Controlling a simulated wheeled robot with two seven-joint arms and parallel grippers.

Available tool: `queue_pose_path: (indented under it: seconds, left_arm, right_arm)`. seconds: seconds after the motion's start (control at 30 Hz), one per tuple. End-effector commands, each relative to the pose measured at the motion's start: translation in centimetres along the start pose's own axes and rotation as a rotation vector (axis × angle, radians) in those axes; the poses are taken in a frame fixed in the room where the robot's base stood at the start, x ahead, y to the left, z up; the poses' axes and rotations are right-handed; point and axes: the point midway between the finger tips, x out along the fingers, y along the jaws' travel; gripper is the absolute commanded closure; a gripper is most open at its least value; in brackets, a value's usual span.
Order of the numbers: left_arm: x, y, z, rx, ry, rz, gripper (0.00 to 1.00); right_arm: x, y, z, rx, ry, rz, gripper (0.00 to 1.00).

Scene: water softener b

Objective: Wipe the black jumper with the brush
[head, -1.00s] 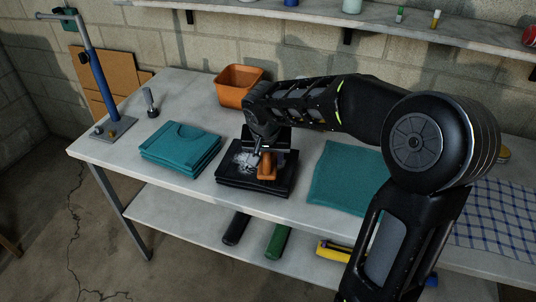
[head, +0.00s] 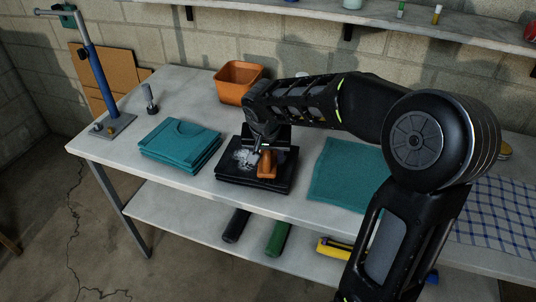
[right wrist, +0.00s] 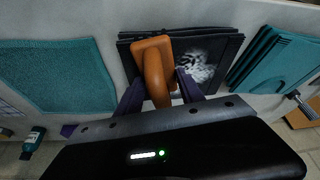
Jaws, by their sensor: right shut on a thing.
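The black jumper (head: 228,175) lies folded on the table in the head view, with a pale grey-white patch (head: 246,158) on its upper left part. My right gripper (head: 262,150) is over the jumper and shut on the orange-brown brush (head: 267,165). In the right wrist view the brush (right wrist: 155,68) stands between the two fingers, over the black jumper (right wrist: 228,48), beside the pale patch (right wrist: 196,62). The brush appears to be at the jumper's surface; its underside is hidden, so I cannot tell contact for certain. My left gripper is not in view.
A folded teal jumper (head: 180,146) lies left of the black one, and a flat teal cloth (head: 345,180) lies right. An orange bin (head: 240,84) stands behind. A metal stand (head: 96,85) is at the left end. A shelf (head: 400,12) runs along the wall above.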

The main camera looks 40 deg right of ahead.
Motion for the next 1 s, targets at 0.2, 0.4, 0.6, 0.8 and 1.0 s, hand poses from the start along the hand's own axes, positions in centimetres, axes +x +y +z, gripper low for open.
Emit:
queue_pose_path:
  seconds: [0.2, 0.4, 0.6, 0.8, 1.0]
  left_arm:
    - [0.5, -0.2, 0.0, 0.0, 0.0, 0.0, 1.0]
    - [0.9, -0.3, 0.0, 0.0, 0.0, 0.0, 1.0]
    - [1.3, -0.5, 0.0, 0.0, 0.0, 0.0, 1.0]
    - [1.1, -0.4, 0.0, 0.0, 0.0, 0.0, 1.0]
    - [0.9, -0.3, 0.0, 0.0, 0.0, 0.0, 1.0]
  right_arm:
    - [0.5, 0.0, 0.2, 0.0, 0.001, -0.001, 0.93]
    - [0.8, 0.0, 0.3, 0.0, 0.001, -0.001, 0.93]
    - [1.1, 0.0, 0.4, 0.0, 0.001, -0.001, 0.93]
    - [1.1, 0.0, 0.1, 0.0, 0.001, 0.0, 0.93]
    - [1.6, 0.3, -1.3, 0.0, 0.001, 0.0, 0.93]
